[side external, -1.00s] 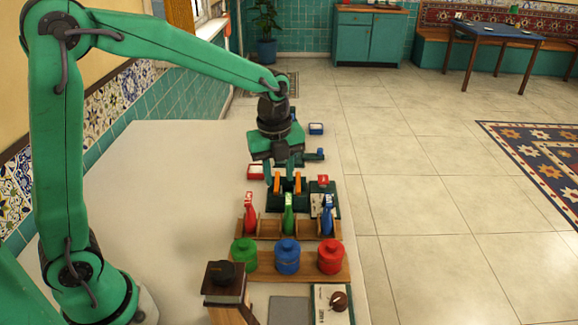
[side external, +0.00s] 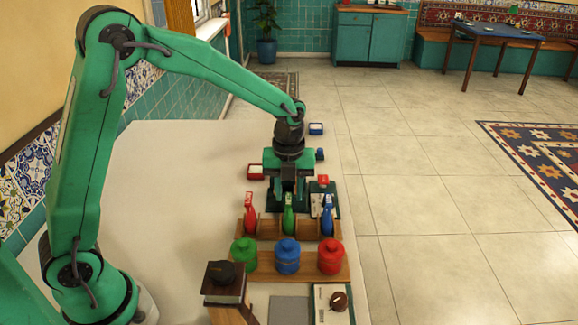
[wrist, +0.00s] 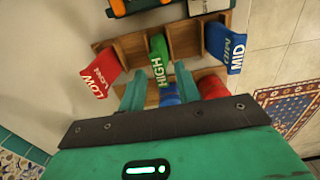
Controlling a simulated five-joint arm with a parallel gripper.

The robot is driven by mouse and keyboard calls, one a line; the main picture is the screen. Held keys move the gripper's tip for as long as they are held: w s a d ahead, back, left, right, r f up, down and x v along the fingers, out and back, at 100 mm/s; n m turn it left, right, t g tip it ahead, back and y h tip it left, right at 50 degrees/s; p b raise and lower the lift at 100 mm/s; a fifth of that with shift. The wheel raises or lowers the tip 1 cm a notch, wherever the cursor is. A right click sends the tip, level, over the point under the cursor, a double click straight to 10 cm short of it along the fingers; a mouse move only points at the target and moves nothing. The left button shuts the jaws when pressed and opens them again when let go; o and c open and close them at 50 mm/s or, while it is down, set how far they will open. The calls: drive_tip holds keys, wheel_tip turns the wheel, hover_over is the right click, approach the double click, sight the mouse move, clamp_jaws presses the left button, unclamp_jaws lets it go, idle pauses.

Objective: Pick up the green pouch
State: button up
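The green pouch (side external: 289,216) stands in the middle slot of the wooden rack, between a red and a blue pouch. In the wrist view the green pouch (wrist: 158,62), marked HIGH, shows just past the fingertips. My gripper (side external: 288,192) hangs close behind and above the rack in the side view. In the wrist view my gripper (wrist: 160,82) has its two fingers apart, with the green pouch lined up between them. Whether a finger touches the pouch cannot be told.
The red pouch (side external: 249,214) and blue pouch (side external: 326,216) flank it in the wooden rack (side external: 306,233). Green (side external: 243,252), blue (side external: 287,257) and red (side external: 330,257) jars stand in front. A dark lidded box (side external: 225,280) is nearer still. The white tabletop at left is clear.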

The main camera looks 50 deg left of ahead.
sight(289, 198)
drive_tip(key=shift+f, duration=0.1)
drive_tip(key=shift+s+f, duration=0.1)
drive_tip(key=shift+f, duration=2.4)
drive_tip(key=shift+c, duration=0.4)
clamp_jaws()
